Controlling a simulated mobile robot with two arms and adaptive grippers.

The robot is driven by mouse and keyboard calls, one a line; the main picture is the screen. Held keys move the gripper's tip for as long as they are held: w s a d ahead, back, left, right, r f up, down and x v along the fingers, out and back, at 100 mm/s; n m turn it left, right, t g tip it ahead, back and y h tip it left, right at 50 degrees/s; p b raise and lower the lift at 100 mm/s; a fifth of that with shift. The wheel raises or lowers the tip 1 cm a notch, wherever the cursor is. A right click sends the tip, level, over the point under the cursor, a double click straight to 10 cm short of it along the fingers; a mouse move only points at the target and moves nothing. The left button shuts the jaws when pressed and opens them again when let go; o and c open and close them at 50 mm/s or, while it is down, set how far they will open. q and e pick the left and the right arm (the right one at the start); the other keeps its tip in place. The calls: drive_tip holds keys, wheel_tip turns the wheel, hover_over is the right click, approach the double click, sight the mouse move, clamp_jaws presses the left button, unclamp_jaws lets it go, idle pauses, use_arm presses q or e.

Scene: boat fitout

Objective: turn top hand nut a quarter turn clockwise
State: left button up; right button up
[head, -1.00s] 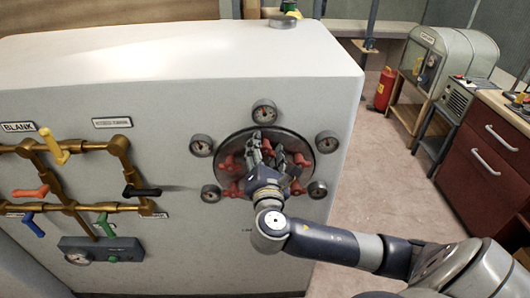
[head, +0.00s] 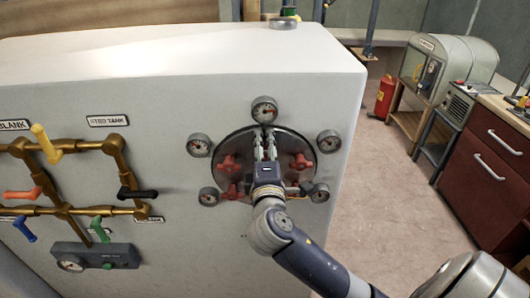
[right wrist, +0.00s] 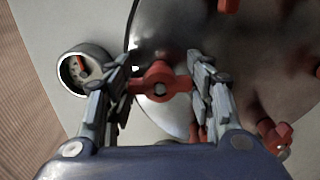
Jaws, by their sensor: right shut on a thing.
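The round metal hatch plate (head: 243,150) on the white housing carries several red hand nuts. My right gripper (head: 265,140) is at its upper edge, just below the top gauge. In the right wrist view its fingers stand on both sides of the top hand nut (right wrist: 160,84), a red hub with short side lobes, and are shut on it. The lobes lie roughly level in that view. In the head view the fingers hide most of this nut. Other red hand nuts sit at left (head: 228,163) and right (head: 300,161). My left gripper is not in view.
Several round gauges ring the plate, the top one (head: 265,110) close to my fingers; a gauge (right wrist: 85,72) is beside the left finger. Brass pipes with coloured levers (head: 100,210) are to the left. Open floor (head: 385,190) lies to the right.

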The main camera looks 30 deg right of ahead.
drive_tip(key=shift+m, duration=0.5)
drive_tip(key=o, duration=1.1)
drive_tip(key=v, duration=1.2)
drive_tip(key=shift+s, duration=0.1)
